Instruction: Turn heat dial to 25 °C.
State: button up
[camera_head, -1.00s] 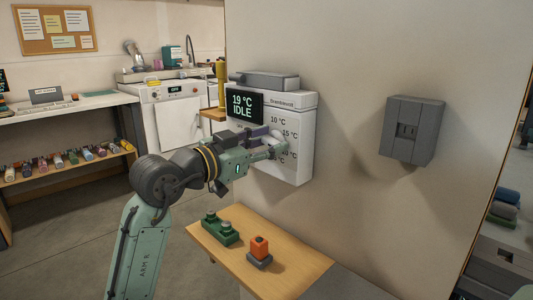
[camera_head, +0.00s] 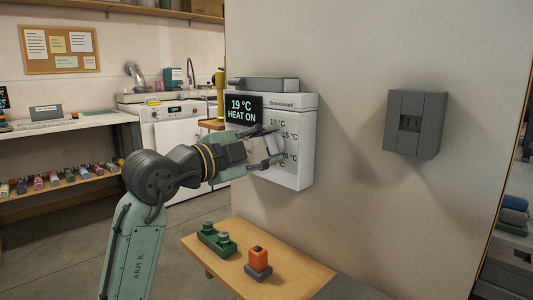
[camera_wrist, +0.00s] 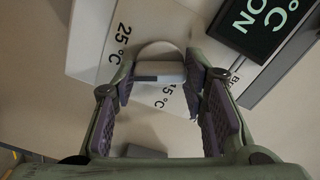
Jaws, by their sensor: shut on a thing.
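The white heat dial (camera_head: 276,147) is on the front of a white wall unit (camera_head: 302,160). The dial also shows in the wrist view (camera_wrist: 160,69), between the purple-padded fingers. My gripper (camera_head: 270,147) is shut on the dial, one finger above and one below in the head view. The unit's dark display (camera_head: 244,108) reads 19 °C and HEAT ON. Labels 10 °C and 15 °C show beside the dial in the head view; a 25 °C label (camera_wrist: 119,45) shows in the wrist view. The dial's exact setting cannot be told.
A grey wall box (camera_head: 415,122) hangs to the right. Below stands a small wooden table (camera_head: 205,247) with a green two-knob block (camera_head: 216,240) and an orange-topped block (camera_head: 258,260). A workbench (camera_head: 75,124) and a white appliance (camera_head: 185,132) stand behind.

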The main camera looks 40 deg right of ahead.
jog(key=m+b, duration=0.1)
jog(key=m, duration=0.3)
jog(key=shift+m, duration=0.4)
jog(key=shift+b, duration=0.3)
jog(key=o, duration=1.1)
jog(key=a, duration=0.8)
jog(key=s+a, duration=0.1)
jog(key=a, duration=0.3)
